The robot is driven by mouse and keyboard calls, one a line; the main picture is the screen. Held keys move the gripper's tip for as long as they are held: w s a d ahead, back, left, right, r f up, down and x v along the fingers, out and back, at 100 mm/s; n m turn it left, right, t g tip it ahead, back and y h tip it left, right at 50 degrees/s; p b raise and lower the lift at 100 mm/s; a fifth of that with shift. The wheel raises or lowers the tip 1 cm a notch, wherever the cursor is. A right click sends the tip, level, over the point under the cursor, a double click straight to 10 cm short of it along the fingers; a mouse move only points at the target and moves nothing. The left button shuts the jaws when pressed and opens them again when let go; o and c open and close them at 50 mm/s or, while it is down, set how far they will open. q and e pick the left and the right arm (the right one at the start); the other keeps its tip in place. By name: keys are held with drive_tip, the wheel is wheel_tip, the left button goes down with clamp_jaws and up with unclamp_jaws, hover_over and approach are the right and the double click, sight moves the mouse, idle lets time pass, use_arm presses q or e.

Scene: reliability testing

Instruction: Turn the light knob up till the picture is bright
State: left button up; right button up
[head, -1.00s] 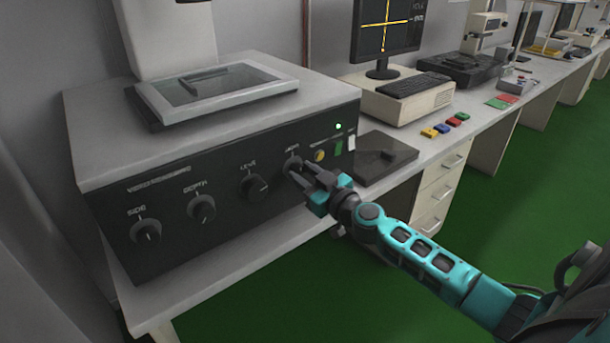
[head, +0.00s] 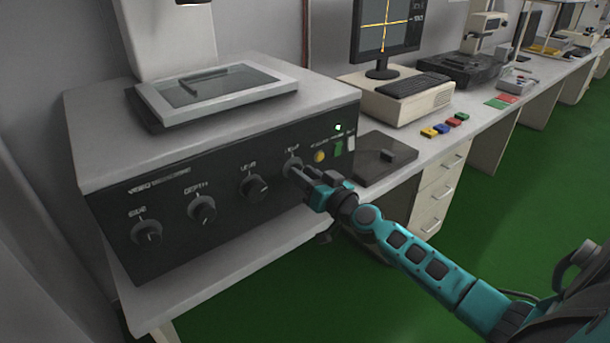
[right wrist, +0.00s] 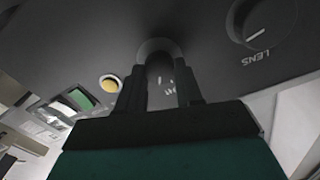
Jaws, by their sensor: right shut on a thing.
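The light knob (head: 293,169) is the rightmost of the dark knobs on the black front panel (head: 225,215). My right gripper (head: 303,178) is shut on it. In the right wrist view the two fingers (right wrist: 160,90) stand on either side of the round knob (right wrist: 157,49), and its pointer mark is hard to make out. The monitor (head: 388,32) shows a pale yellow cross with small figures on a dark grey picture. My left gripper is not in view.
The lens knob (head: 254,188) and two more knobs are left of the gripped one. A yellow button (head: 319,156), a green switch (head: 338,147) and a lit green lamp are to its right. A dark box (head: 384,160) lies on the bench right of the machine.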

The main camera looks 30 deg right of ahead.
drive_tip(key=shift+f+m+p, duration=0.2)
drive_tip(key=shift+m+p, duration=1.15)
drive_tip(key=shift+m, duration=11.75)
drive_tip(key=o, duration=1)
drive_tip(key=shift+o, duration=0.2)
drive_tip(key=shift+s, duration=0.15)
drive_tip(key=s+d, duration=0.1)
drive_tip(key=s, duration=1.1)
drive_tip(key=shift+s+b, duration=0.35)
drive_tip(key=shift+b, duration=0.05)
